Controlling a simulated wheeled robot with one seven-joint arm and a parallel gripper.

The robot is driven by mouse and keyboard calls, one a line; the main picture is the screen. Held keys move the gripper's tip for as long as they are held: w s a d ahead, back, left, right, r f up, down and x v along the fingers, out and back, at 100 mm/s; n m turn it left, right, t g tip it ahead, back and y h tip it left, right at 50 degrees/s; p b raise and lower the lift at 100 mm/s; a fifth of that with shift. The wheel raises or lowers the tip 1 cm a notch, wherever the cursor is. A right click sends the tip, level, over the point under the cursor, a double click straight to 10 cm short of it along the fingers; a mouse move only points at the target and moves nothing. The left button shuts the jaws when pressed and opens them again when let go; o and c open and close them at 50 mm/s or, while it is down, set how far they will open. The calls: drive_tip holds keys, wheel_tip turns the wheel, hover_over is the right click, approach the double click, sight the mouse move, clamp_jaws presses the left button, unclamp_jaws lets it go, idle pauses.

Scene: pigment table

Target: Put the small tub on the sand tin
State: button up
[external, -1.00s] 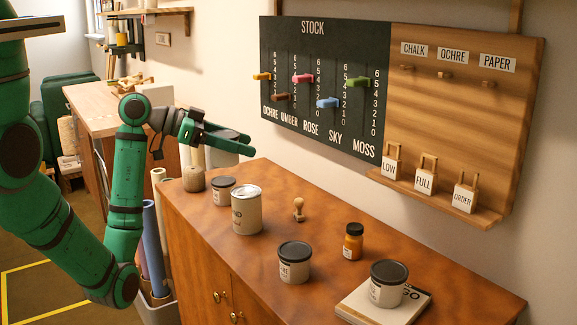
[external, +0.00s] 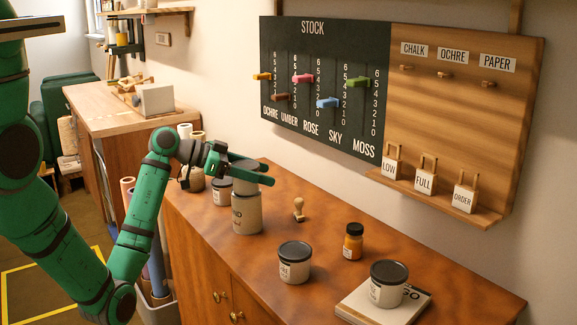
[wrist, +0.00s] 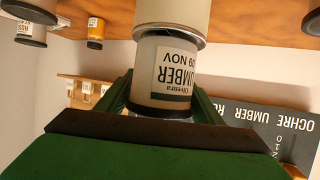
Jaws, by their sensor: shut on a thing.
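The small tub (wrist: 150,72), pale with an UMBER label, is upright between my gripper's fingers (wrist: 160,105) in the wrist view, which looks upside down. My gripper (external: 250,178) is shut on it above the sand tin (external: 247,215). The sand tin, a large pale can, also shows in the wrist view (wrist: 172,15), directly under the tub. The tub's base is at the tin's top; I cannot tell whether it rests there or hovers slightly. In the external view my fingers hide part of the tub and tin top.
A dark-lidded tub (external: 221,194) stands close behind the tin, on the left. Another tub (external: 294,267), an orange jar (external: 352,243), a stamp (external: 298,210) and a tub (external: 388,288) on a book (external: 352,305) stand to the right. The stock board (external: 320,85) hangs behind.

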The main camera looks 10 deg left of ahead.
drive_tip(key=shift+f, duration=0.15)
drive_tip(key=o, duration=1.2)
drive_tip(key=shift+a+r, duration=0.2)
drive_tip(key=shift+r, duration=0.05)
drive_tip(key=v, duration=1.1)
drive_tip(key=shift+s+a, duration=0.25)
drive_tip(key=shift+r, duration=0.1)
